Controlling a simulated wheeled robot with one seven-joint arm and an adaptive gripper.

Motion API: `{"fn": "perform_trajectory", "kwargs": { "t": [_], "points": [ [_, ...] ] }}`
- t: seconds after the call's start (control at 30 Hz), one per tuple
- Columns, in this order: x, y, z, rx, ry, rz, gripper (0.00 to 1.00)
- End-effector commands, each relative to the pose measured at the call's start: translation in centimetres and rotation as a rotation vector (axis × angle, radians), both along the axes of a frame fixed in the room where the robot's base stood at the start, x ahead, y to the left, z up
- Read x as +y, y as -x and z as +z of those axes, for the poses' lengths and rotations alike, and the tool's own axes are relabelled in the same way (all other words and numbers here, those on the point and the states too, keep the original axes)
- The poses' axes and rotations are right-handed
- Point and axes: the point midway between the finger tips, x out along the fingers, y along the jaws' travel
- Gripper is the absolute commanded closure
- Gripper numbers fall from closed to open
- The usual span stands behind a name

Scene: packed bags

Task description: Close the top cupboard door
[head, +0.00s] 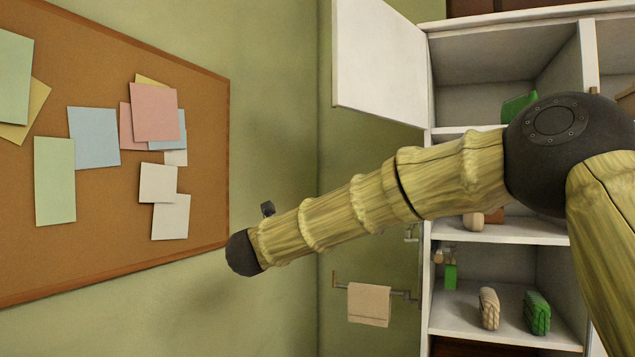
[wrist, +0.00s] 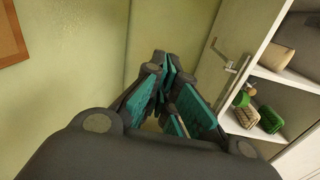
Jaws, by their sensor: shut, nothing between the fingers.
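The white top cupboard door (head: 380,60) stands open in the head view, swung out to the left of the top compartment. The open top compartment (head: 480,58) of the white cupboard shows to its right. My arm crosses the head view below the door, and the gripper's fingers cannot be made out there. In the wrist view my gripper (wrist: 166,66) is shut and empty, its teal-padded fingers drawn together. It points toward the green wall corner, left of the cupboard shelves (wrist: 265,85). The door cannot be made out in the wrist view.
Lower shelves hold a green bag (head: 536,313) and a beige bag (head: 489,308). A towel (head: 369,304) hangs on a rail left of the cupboard. A cork board (head: 100,190) with paper notes covers the left wall. Open space lies before the green corner.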

Motion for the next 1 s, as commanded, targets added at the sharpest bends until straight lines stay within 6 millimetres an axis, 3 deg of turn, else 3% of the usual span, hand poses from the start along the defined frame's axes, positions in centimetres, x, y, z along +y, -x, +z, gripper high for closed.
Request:
{"fn": "perform_trajectory", "kwargs": {
  "t": [0.03,0.2,0.3,0.43,0.53,0.7,0.87,1.0],
  "points": [
    [0.4,1.0,4.4,-0.063,-0.125,-0.02,1.0],
    [1.1,5.9,17.1,-0.247,-0.565,-0.067,1.0],
    [1.3,9.5,23.7,-0.342,-0.816,-0.08,1.0],
    [1.3,14.2,30.1,-0.432,-1.092,-0.09,1.0],
    [1.3,17.0,33.4,-0.477,-1.248,-0.094,1.0],
    [1.2,19.4,36.1,-0.513,-1.383,-0.097,1.0],
    [0.8,18.9,36.7,-0.518,-1.405,-0.099,1.0],
    [0.0,17.1,36.7,-0.516,-1.402,-0.1,1.0]
  ]
}}
